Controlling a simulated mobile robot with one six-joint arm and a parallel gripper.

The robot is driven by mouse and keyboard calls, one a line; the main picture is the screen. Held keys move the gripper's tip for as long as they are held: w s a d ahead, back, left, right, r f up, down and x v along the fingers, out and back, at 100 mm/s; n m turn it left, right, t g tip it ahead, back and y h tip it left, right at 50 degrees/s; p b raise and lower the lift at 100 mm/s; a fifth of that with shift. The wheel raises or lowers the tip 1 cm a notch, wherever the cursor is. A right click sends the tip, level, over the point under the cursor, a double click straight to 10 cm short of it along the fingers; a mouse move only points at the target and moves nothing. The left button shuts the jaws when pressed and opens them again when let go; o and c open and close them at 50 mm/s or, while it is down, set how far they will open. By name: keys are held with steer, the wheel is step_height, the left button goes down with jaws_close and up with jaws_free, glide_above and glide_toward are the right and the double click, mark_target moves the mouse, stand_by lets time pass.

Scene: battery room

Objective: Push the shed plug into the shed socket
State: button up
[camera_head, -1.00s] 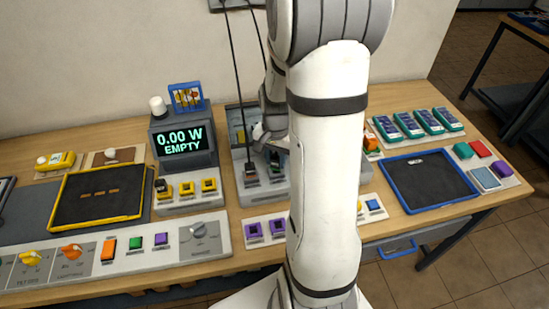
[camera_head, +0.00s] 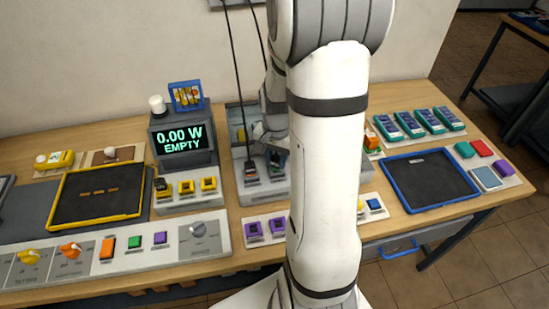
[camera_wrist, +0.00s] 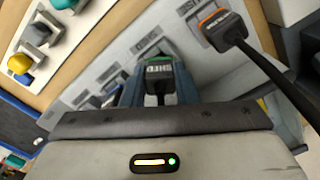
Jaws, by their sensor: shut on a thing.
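My gripper (camera_wrist: 158,88) is shut on a dark plug with a green top and a pale label, which I take to be the shed plug (camera_wrist: 158,70). The label is too small to read surely. One finger is on each side of the plug. In the head view, my gripper (camera_head: 270,138) is over the grey socket panel (camera_head: 246,192), left of my arm, with the plug (camera_head: 276,158) low beneath it. The shed socket is hidden under the plug and fingers, so I cannot tell how deep the plug sits.
A second plug, orange-topped with a black cable (camera_wrist: 222,28), stands close to the held plug; in the head view it is to the left (camera_head: 251,168). A meter (camera_head: 181,140) reads 0.00 W EMPTY. A blue-rimmed tray (camera_head: 386,188) lies to the right.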

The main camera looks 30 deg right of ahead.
mark_target(276, 158)
steer(key=shift+f, duration=0.3)
steer(key=o, duration=0.7)
steer(key=shift+r, duration=0.1)
step_height(276, 158, up, 11)
steer(key=p, duration=0.7)
steer(key=shift+s, duration=0.1)
